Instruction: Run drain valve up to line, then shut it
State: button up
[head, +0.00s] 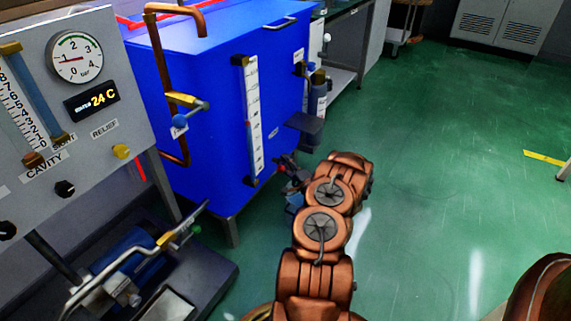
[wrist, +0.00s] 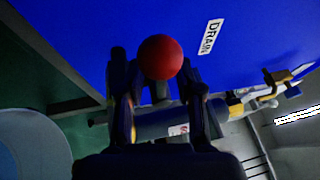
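The blue tank (head: 215,110) has a white vertical scale (head: 254,115) with a sight tube on its front. A small red mark (head: 248,122) shows beside the tube; I cannot read the liquid level. In the wrist view a DRAIN label (wrist: 210,37) is on the tank wall. A red ball knob (wrist: 160,57) shows between the fingers of my gripper (wrist: 158,78). The fingers are apart, one on each side of the knob; contact is unclear. In the head view my gripper (head: 290,175) is low by the tank's right corner, partly hidden by my arm.
A grey panel (head: 30,190) with a pressure gauge (head: 76,57) and a 24 C display (head: 91,99) stands left. A blue pump (head: 130,262) sits below. Green floor (head: 440,150) is open to the right.

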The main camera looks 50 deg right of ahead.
jog(key=v, duration=1.2)
jog(key=shift+r, duration=0.1)
dwell(0.7)
